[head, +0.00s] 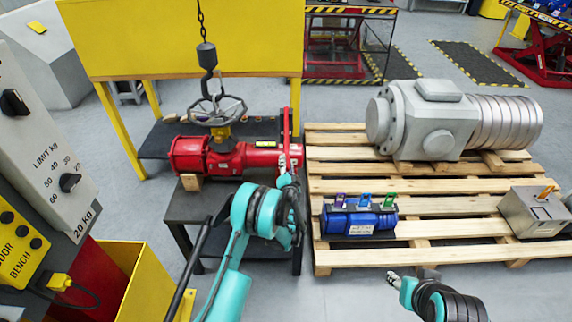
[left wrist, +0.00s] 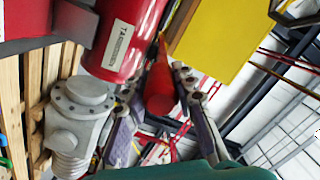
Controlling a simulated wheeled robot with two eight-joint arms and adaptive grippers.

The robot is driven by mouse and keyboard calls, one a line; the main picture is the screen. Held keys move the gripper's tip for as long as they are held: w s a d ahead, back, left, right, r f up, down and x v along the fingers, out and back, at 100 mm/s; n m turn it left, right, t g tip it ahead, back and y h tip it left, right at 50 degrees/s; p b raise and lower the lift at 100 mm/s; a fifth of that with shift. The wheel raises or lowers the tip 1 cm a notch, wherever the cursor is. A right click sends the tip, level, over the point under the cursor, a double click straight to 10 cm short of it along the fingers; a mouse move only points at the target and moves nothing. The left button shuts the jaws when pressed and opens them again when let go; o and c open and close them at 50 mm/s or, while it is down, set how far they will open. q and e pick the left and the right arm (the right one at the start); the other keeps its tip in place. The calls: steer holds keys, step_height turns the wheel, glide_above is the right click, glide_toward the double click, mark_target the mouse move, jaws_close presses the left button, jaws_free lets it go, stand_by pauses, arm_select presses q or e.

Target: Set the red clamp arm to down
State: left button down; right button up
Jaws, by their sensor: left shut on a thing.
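The red valve actuator (head: 240,157) lies on a dark bench, with a grey handwheel (head: 217,110) above it. The red clamp arm (head: 286,124) stands upright at the actuator's right end. My left gripper (head: 288,163) is at the lower part of this arm and hides part of it. In the left wrist view, the fingers are on both sides of the red clamp arm (left wrist: 160,92), shut on it, beside the actuator's labelled red body (left wrist: 125,38). My right gripper (head: 394,280) is low at the right, away from the actuator; its jaw opening is unclear.
A wooden pallet (head: 340,258) to the right holds a large grey motor (head: 435,125), a blue block (head: 358,217) with coloured levers and a grey box (head: 537,212). A yellow panel (head: 180,40) stands behind the bench. A hanging chain (head: 200,22) is above the handwheel.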

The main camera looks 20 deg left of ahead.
arm_select(q)
steer(key=shift+s+d+f, duration=0.1)
steer(key=shift+f, duration=0.15)
steer(key=c, duration=1.3)
jaws_free()
steer(key=shift+f, duration=0.1)
steer(key=shift+c, duration=0.2)
steer(key=shift+o, duration=0.7)
steer(key=shift+f, duration=0.1)
steer(key=shift+r, duration=0.25)
step_height(320, 180, up, 10)
steer(key=shift+f, duration=0.15)
steer(key=r+v, duration=0.2)
steer(key=v, duration=0.6)
steer(key=shift+s, duration=0.25)
steer(key=shift+d, duration=0.15)
